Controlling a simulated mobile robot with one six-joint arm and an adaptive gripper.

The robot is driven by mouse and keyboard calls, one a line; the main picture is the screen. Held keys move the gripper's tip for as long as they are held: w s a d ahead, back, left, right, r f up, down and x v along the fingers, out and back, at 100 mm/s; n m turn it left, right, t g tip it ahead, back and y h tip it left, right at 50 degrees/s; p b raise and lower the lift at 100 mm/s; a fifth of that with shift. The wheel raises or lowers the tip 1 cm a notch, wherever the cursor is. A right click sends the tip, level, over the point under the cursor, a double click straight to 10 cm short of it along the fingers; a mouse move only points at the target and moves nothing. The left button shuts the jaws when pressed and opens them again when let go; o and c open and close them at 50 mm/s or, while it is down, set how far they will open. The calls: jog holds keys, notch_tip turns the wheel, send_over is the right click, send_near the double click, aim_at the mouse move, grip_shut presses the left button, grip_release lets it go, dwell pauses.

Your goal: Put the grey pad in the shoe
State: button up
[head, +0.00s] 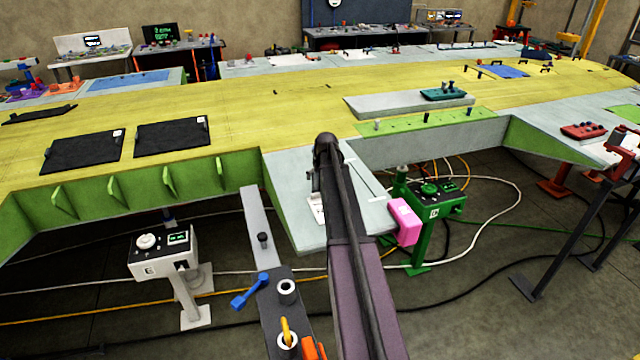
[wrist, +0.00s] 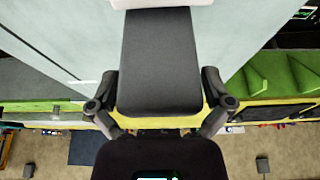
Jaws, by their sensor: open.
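A dark grey flat-faced block (wrist: 160,60), which looks like the grey pad, lies between the two fingers of my gripper (wrist: 160,78) in the wrist view. The fingers stand on either side of it and are open; I cannot tell whether either touches it. A white edge (wrist: 160,4) shows beyond the block; what it belongs to is unclear. In the head view my arm hides my gripper and most of what lies around it. I cannot make out the shoe for certain in either view.
A pale wing panel (head: 300,225) lies under my arm, with a white card (head: 317,209) on it. A pink block (head: 404,221) is at its right edge. A green stand (head: 432,205) and white stand (head: 165,255) stand below the yellow wing (head: 250,110). Cables cross the floor.

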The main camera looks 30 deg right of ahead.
jog(key=c, duration=1)
jog(key=shift+o, duration=0.2)
jog(key=shift+r, duration=0.25)
notch_tip(320, 180, up, 3)
jog(key=p, duration=0.3)
jog(key=shift+p, duration=0.3)
jog(key=s, duration=0.5)
jog(key=s+r+p, duration=0.1)
jog(key=s, duration=0.4)
jog(key=s+d, duration=0.1)
jog(key=s, duration=0.5)
jog(key=shift+r, duration=0.25)
jog(key=shift+c, duration=0.2)
